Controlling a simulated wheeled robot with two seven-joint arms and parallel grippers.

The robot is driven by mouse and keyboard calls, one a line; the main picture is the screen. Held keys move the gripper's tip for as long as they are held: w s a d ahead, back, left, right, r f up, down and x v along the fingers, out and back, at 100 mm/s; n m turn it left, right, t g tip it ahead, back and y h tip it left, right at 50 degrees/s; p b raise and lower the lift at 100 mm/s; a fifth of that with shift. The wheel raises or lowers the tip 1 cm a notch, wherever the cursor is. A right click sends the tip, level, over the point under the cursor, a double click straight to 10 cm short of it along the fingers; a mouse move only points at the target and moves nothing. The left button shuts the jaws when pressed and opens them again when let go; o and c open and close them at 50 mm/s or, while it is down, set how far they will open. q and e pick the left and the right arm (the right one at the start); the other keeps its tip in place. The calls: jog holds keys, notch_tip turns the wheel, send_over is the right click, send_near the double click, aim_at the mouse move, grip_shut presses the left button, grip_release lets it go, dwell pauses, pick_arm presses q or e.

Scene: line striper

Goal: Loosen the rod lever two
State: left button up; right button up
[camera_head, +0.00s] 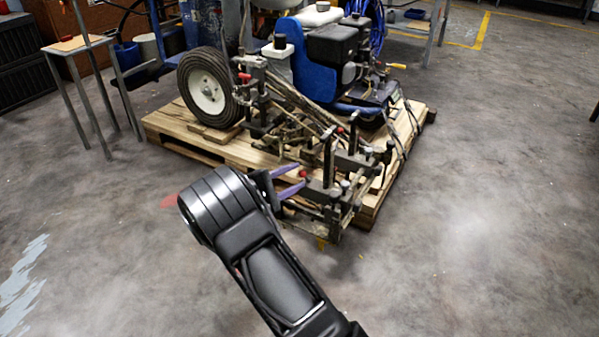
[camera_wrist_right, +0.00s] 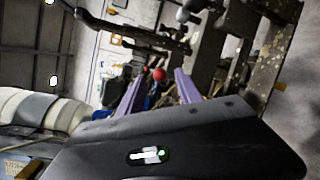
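The line striper (camera_head: 300,120) stands on a wooden pallet, with its rod levers and metal clamps at the front. A red ball knob (camera_head: 303,174) on this linkage is a lever end; which lever is number two is not marked. My right gripper (camera_head: 301,177) has its two purple fingers spread apart, with the knob at the gap between their tips. In the right wrist view the red knob (camera_wrist_right: 159,75) shows between the open fingers (camera_wrist_right: 158,80), apart from both; its depth relative to the tips is hard to tell. My left gripper is not in view.
The pallet (camera_head: 187,128) carries the machine with its wheel (camera_head: 207,88) and engine (camera_head: 333,45). Metal posts and brackets (camera_wrist_right: 208,55) stand close beside the right fingers. A small table (camera_head: 78,45) is at the left. The floor in front and right is clear.

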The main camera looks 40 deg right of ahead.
jog(key=a, duration=0.3)
jog(key=a+p, duration=0.1)
jog(key=a, duration=0.1)
jog(key=shift+w+r, duration=0.1)
jog(key=shift+r, duration=0.15)
jog(key=shift+d, duration=0.1)
